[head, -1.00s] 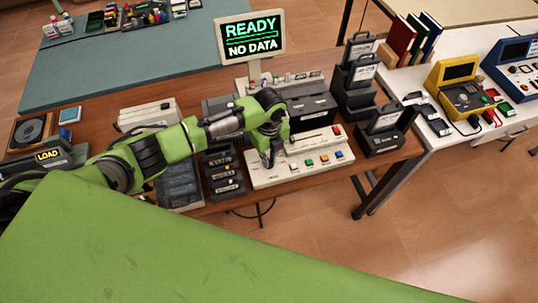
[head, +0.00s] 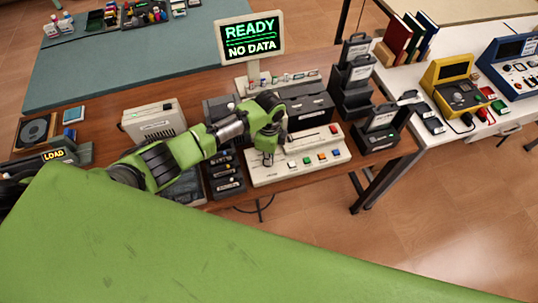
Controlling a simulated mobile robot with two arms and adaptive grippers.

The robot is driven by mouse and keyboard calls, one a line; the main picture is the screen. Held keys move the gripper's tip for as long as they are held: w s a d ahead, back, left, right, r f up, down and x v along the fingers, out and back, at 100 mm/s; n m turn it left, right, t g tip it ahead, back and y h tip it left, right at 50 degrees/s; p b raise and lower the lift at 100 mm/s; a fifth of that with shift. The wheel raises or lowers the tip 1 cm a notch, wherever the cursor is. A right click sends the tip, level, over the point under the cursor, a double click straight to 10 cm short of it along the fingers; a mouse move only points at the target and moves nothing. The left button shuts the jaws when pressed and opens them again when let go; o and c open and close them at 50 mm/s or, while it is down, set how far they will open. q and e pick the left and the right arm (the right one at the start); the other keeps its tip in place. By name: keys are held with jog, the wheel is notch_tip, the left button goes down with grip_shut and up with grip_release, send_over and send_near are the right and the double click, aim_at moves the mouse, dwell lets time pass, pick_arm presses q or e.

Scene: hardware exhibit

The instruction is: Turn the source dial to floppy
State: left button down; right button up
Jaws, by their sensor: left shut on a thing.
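The cream control console (head: 310,163) sits on the brown wooden table, with a row of coloured buttons and a red button at its upper right. My left gripper (head: 268,160) reaches down onto the left part of this console, its fingers shut on what appears to be the source dial. The dial and its markings are hidden by the fingers, so its setting cannot be read. My right gripper is out of view.
Dark boxes (head: 303,105) stand behind the console, and dark drive units (head: 381,130) stand to its right. A small stack of labelled dark units (head: 224,175) is close on its left. A cream box (head: 154,121) and a LOAD display (head: 54,155) are farther left.

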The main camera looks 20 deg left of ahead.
pick_arm(q)
jog(key=shift+n, duration=0.3)
jog(key=c, duration=2.1)
grip_release()
jog(key=shift+r, duration=0.15)
notch_tip(320, 180, up, 12)
